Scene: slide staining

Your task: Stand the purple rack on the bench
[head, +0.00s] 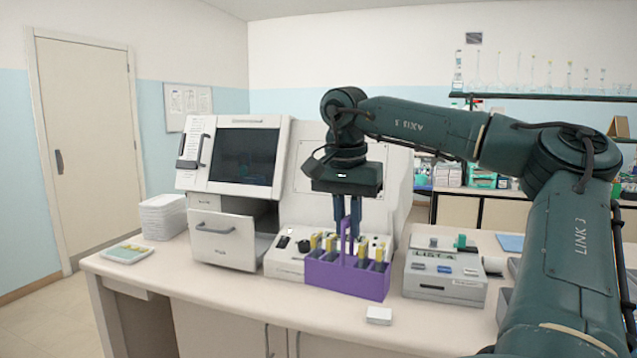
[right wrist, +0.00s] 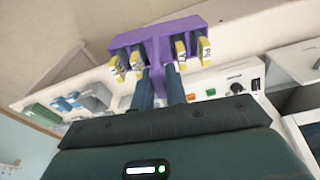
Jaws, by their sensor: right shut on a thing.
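The purple rack (head: 345,280) is upright in the head view, over the front part of the bench (head: 235,290). It holds several slides with yellow ends in slots on both sides of its central handle. My right gripper (head: 347,232) points down from above and is shut on that handle. In the right wrist view the rack (right wrist: 157,42) hangs from the two fingers (right wrist: 158,85), with slides on either side. I cannot tell whether its base touches the bench. My left gripper is not in view.
A white control unit (head: 285,262) stands just behind the rack. A grey device (head: 445,275) stands to its right. A small white box (head: 379,315) lies near the front edge. A boxy machine with a screen (head: 232,175), stacked white trays (head: 163,215) and a shallow tray (head: 127,253) are left.

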